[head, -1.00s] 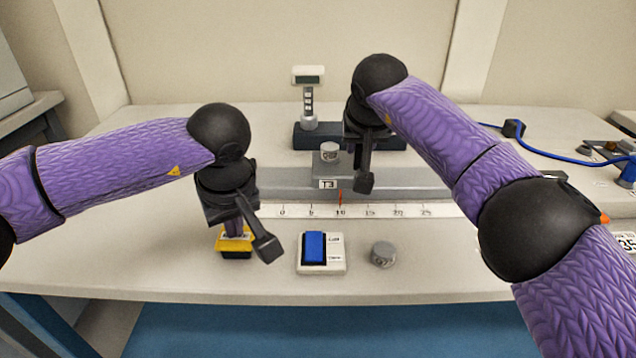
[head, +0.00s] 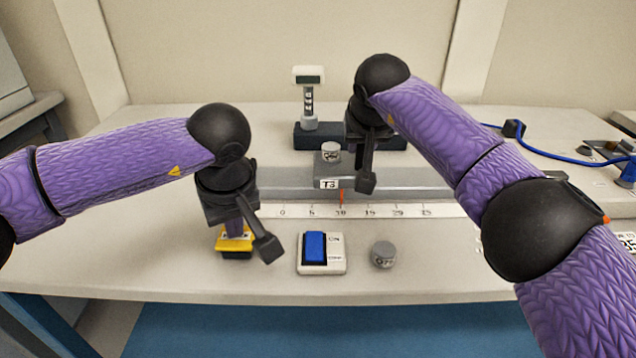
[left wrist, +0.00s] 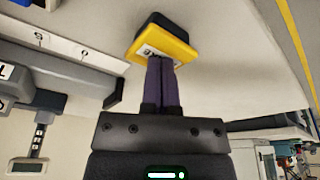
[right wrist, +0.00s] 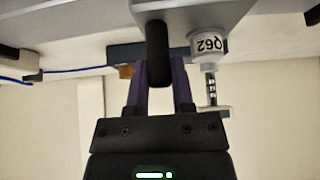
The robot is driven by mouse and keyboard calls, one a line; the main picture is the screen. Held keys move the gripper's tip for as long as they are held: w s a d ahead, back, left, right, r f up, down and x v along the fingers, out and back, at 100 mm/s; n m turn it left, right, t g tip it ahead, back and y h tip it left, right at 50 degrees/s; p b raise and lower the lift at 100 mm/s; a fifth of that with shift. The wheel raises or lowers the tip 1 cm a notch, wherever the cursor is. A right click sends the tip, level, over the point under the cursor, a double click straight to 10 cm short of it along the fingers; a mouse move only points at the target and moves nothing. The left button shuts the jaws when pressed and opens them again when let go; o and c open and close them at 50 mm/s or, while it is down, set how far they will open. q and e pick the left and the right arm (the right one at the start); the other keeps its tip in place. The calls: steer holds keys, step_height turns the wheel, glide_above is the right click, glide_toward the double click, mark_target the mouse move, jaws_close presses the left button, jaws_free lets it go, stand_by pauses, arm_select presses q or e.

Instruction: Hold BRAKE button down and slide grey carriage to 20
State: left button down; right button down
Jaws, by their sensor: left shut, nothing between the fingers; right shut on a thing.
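The yellow and black BRAKE button box (head: 234,244) sits at the left front of the table; it also shows in the left wrist view (left wrist: 172,43). My left gripper (head: 236,232) is shut and empty, its fingertips against the top of the box. The grey carriage (head: 327,170), labelled T3, sits on the rail (head: 410,182). A red pointer (head: 341,197) stands at about 10 on the scale (head: 385,211). My right gripper (right wrist: 160,65) is shut on a black upright post (right wrist: 158,40) at the carriage. In the head view, my right wrist hides this grip.
A blue rocker switch on a white base (head: 335,262) and a grey round knob (head: 383,255) stand in front of the scale. A labelled cylinder (head: 331,152) stands on the carriage. A post with a display (head: 308,76) rises behind. A blue cable (head: 560,152) lies at right.

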steer(key=shift+d, duration=4.95)
steer(key=shift+c, duration=2)
jaws_free()
step_height(320, 180, up, 8)
arm_select(q)
steer(key=shift+w+a+r+v, duration=0.15)
steer(key=shift+w+v, duration=0.1)
steer(key=shift+v, duration=0.9)
steer(key=shift+w+a+v, duration=0.1)
steer(key=shift+w+v, duration=0.1)
steer(key=shift+v, duration=0.9)
steer(key=shift+w+a+r+v, duration=0.15)
steer(key=shift+w+v, duration=0.1)
steer(key=shift+v, duration=0.9)
steer(key=shift+f, duration=0.1)
